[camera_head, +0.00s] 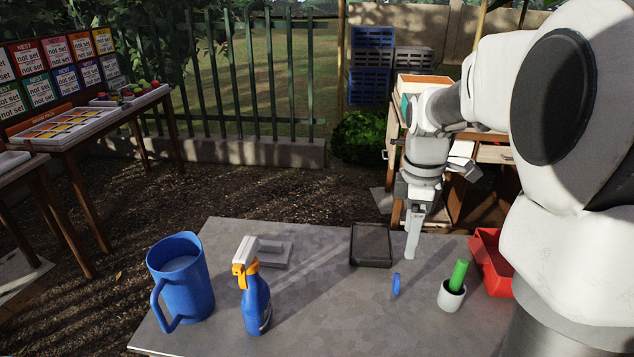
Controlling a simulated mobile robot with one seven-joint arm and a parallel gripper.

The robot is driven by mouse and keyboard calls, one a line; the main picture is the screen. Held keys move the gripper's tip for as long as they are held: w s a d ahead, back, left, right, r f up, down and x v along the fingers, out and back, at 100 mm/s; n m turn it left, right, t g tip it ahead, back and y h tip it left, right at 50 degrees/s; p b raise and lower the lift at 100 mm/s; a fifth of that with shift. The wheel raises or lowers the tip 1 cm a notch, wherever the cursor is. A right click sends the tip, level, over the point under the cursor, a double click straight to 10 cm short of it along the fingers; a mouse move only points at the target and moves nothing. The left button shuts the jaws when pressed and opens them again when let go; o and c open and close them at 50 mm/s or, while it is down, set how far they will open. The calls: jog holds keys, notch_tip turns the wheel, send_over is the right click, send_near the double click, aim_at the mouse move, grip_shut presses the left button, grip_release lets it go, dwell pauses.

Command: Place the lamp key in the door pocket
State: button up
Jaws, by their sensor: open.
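My gripper (412,250) points down over the far edge of the grey table, just right of the black tray. It is open, and nothing shows between its fingers. A small blue object (396,285) stands or lies on the table below and slightly left of the gripper, apart from it; it may be the lamp key, but it is too small to tell. No door pocket can be made out for sure. A shallow black tray (371,263) lies at the table's far edge, and a red bin (489,250) stands at the right, partly hidden by my arm.
On the grey table (330,320) stand a blue jug (181,285), a blue spray bottle (256,303) with an orange trigger, a flat grey piece (272,254) and a white cup (451,296) holding a green object (459,274). The table's middle front is clear.

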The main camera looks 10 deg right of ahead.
jog(key=w+f+n, duration=0.1)
jog(key=w+f, duration=0.1)
jog(key=b, duration=0.3)
send_near(396, 290)
jog(key=f, duration=0.2)
jog(key=w+d+f, duration=0.1)
jog(key=f, duration=0.3)
jog(key=shift+w+d+f, duration=0.25)
jog(key=shift+f, duration=0.15)
jog(key=shift+w+a+f+b, duration=0.1)
jog(key=shift+f+b, duration=0.45)
jog(key=shift+f, duration=0.8)
jog(key=shift+a+f+b, duration=0.1)
jog(key=shift+f+b, duration=0.45)
jog(key=shift+f, duration=0.8)
grip_shut()
